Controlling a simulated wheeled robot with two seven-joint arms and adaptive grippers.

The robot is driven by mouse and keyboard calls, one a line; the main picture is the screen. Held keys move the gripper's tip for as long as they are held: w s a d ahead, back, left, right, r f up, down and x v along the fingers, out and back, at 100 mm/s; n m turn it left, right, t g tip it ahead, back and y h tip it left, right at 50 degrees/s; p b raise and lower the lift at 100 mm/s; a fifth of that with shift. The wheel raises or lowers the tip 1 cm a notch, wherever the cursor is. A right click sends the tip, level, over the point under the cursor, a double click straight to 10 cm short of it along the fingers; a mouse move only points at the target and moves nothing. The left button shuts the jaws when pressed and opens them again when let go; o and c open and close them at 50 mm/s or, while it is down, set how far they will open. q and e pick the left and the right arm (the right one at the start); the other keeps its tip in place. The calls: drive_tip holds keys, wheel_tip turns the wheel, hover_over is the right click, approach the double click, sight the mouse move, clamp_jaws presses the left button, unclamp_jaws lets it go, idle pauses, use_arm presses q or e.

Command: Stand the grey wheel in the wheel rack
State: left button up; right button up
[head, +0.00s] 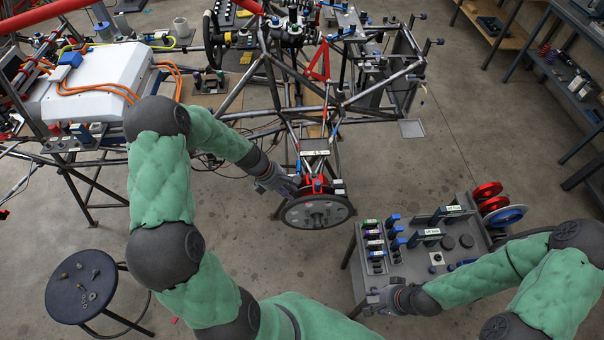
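The grey wheel (316,212) is at the near end of the tube chassis, below a red part and a small white label. My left gripper (288,187) is at the upper left of the wheel, touching or very close to it; its fingers are too small to tell whether they hold it. Red wheels (487,191) and a blue-rimmed wheel (505,217) stand side by side at the right end of the grey work table (468,213); the rack under them is mostly hidden. My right gripper (374,302) is at the table's near left corner, fingers unclear.
The tube chassis (262,72) fills the upper middle, with a white box (95,82) at left. The table carries rows of small blue and black parts. A round stool (82,287) with small hardware stands lower left. Floor between wheel and table is clear.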

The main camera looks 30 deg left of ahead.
sight(300, 199)
use_arm(q)
drive_tip(key=shift+w, duration=0.1)
drive_tip(key=shift+w+d+f+b, duration=0.15)
drive_tip(key=shift+d+f+b, duration=0.2)
drive_tip(key=shift+f+b, duration=0.25)
drive_tip(key=b+x, duration=0.3)
drive_tip(key=x, duration=0.1)
drive_tip(key=shift+d+f+b, duration=0.35)
drive_tip(key=shift+f+b, duration=0.15)
drive_tip(key=shift+f, duration=0.15)
drive_tip(key=shift+w+d+f+b, duration=0.2)
drive_tip(key=shift+w+f, duration=0.05)
drive_tip(key=shift+f, duration=0.2)
drive_tip(key=shift+w+d+f+b, duration=0.2)
drive_tip(key=shift+w+f, duration=0.1)
drive_tip(key=shift+f, duration=0.2)
drive_tip(key=shift+s, duration=0.1)
drive_tip(key=shift+r, duration=0.1)
clamp_jaws()
